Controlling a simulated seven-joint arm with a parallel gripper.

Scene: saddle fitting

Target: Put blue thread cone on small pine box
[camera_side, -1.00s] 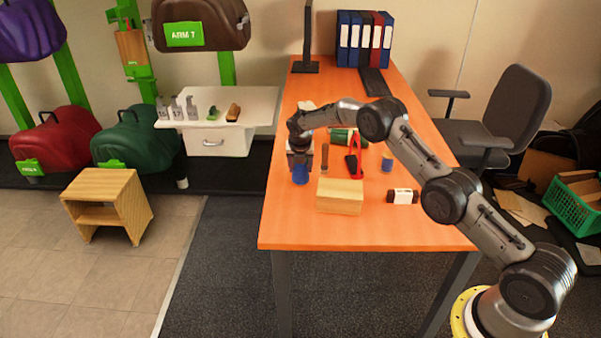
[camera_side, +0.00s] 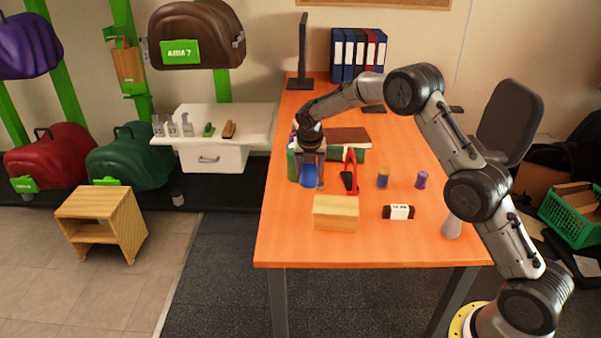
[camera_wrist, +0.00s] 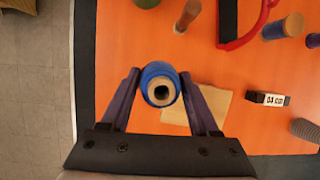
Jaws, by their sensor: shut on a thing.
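The blue thread cone (camera_side: 308,176) is held upright between the fingers of my gripper (camera_side: 311,172), behind and left of the small pine box (camera_side: 336,212). In the wrist view the blue cone (camera_wrist: 160,85) sits between the two fingers (camera_wrist: 160,88), its open top facing the camera. There the pale pine box (camera_wrist: 208,104) lies just beyond and right of the cone, partly hidden by a finger. The box rests on the orange table and its top is bare.
A red-handled tool (camera_side: 349,172) lies behind the box. Small spools (camera_side: 383,178) and (camera_side: 422,180) a purple one stand to the right. A dark-and-white labelled block (camera_side: 399,212) and a grey cone (camera_side: 451,228) are right of the box. The table (camera_side: 285,225) left of the box is clear.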

